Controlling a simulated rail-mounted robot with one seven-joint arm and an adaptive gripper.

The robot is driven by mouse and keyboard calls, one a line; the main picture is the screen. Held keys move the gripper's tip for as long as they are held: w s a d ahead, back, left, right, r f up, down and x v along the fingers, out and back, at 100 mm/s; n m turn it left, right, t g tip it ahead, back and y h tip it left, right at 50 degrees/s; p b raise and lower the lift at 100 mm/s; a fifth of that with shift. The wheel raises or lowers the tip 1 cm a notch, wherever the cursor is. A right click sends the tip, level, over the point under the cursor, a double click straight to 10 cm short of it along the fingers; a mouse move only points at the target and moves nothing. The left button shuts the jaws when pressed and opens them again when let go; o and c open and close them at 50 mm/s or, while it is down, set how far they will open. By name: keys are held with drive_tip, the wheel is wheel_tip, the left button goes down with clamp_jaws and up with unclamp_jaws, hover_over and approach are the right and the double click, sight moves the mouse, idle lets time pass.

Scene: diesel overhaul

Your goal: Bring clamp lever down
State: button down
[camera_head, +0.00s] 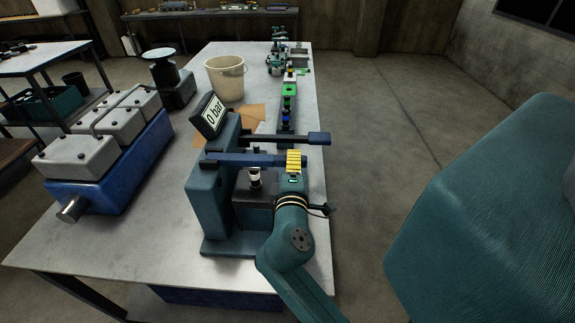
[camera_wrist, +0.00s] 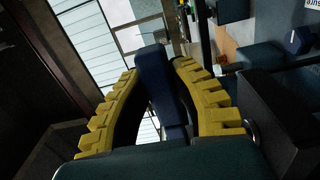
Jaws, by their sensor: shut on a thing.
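The clamp lever (camera_head: 250,160) is a dark blue bar that reaches right from the teal test stand (camera_head: 211,190). It lies about level. My gripper (camera_head: 294,160), with yellow ribbed fingers, is at the lever's right end. In the wrist view the blue lever (camera_wrist: 158,82) lies between the two yellow fingers of my gripper (camera_wrist: 160,98), which are closed around it. A small silver and black part (camera_head: 255,178) stands on the stand's base below the lever. The lever's tip is partly hidden by the fingers in the head view.
A second dark bar (camera_head: 290,138) with a thick end runs just behind the lever. A "0 bar" display (camera_head: 212,115) tops the stand. The blue and grey engine block (camera_head: 110,155) is at left, and a cream bucket (camera_head: 226,80) stands behind. The table's (camera_head: 130,237) front left is clear.

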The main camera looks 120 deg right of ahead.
drive_tip(key=shift+f, duration=0.3)
drive_tip(key=c, duration=0.9)
unclamp_jaws()
drive_tip(key=shift+o, duration=0.2)
drive_tip(key=shift+r, duration=0.1)
drive_tip(key=v, duration=1.2)
